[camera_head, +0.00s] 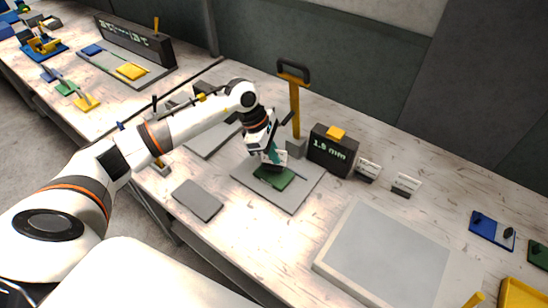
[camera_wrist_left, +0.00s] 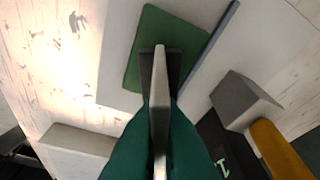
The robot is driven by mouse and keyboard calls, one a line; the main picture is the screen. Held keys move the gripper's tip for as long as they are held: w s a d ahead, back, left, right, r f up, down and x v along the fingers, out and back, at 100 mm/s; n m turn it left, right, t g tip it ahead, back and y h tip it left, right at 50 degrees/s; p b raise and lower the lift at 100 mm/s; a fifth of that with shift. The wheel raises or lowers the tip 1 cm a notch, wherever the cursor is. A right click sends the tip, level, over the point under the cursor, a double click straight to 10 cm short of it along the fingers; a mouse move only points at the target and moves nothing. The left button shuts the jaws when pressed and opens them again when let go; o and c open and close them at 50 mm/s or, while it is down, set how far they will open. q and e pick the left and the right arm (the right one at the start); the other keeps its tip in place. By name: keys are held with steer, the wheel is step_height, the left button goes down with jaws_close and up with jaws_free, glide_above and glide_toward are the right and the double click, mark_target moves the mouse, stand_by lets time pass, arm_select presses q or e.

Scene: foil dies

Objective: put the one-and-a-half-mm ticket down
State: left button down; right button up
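My left gripper (camera_head: 271,153) is over the green plate (camera_head: 274,177), which lies on a grey board. Its teal fingers (camera_wrist_left: 158,125) are shut on a thin pale ticket with a dark foot. In the left wrist view the ticket (camera_wrist_left: 160,75) shows edge-on above the green plate (camera_wrist_left: 150,30). I cannot tell whether its foot touches the plate. Its printing is hidden. Two similar white tickets on dark feet, one nearer (camera_head: 368,168) and one farther right (camera_head: 406,184), stand on the table. My right gripper is out of view.
A dark box (camera_head: 331,152) with mm lettering and a yellow top stands just right of the board (camera_head: 291,205). A yellow lever post (camera_head: 295,105) rises behind it. A large pale slab (camera_head: 385,255) lies at front right and a grey plate (camera_head: 197,200) at left.

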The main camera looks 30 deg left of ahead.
arm_select(q)
step_height(320, 180, down, 2)
steer(key=shift+f+p, duration=0.2)
steer(key=shift+p, duration=0.1)
steer(key=shift+f, duration=0.35)
steer(key=c, duration=1.6)
jaws_free()
